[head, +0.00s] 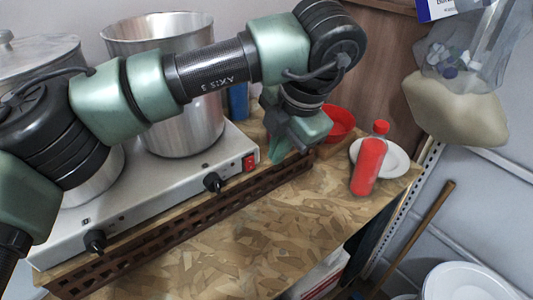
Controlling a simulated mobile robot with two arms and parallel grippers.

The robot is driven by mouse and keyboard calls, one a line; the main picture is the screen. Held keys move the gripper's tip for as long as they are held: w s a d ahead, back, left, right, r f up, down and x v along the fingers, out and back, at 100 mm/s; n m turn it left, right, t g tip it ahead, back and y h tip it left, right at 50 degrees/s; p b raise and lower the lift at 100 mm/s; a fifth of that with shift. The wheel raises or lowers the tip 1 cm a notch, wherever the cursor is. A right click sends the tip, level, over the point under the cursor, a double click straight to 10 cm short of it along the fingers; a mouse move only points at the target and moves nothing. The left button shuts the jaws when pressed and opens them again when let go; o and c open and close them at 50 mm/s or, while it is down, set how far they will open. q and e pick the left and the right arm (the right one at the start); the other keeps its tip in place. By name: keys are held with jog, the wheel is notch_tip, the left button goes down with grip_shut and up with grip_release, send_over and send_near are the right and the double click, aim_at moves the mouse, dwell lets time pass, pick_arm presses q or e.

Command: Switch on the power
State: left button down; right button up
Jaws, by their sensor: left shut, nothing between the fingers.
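A silver two-burner hot plate (175,192) stands on the wooden table. A red power switch (249,162) sits at the right end of its front panel; I cannot tell its on or off position. My left arm reaches across from the left, over the hot plate. My left gripper (277,157) is shut and empty, pointing down just to the right of the switch, with a small gap in the picture. Two black knobs, one at the middle right (213,182) and one at the left (95,241), are on the same panel. My right gripper is out of view.
A tall metal pot (185,125) stands on the hot plate; another pot (40,58) is partly behind my arm. A red bottle (369,165), white plate (396,160) and red bowl (340,124) are at right. A slotted brown rail (190,232) runs before the panel. The front tabletop is clear.

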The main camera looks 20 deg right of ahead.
aim_at(250, 163)
pick_arm(q)
jog(key=w+a+f+p, duration=0.2)
jog(key=w+f+p, duration=0.3)
jog(key=f, duration=0.4)
jog(key=shift+w+a, duration=0.35)
jog(key=shift+w, duration=0.35)
jog(key=shift+w+a+f+b, duration=0.1)
jog(key=shift+w+b, duration=0.15)
jog(key=shift+b, duration=0.7)
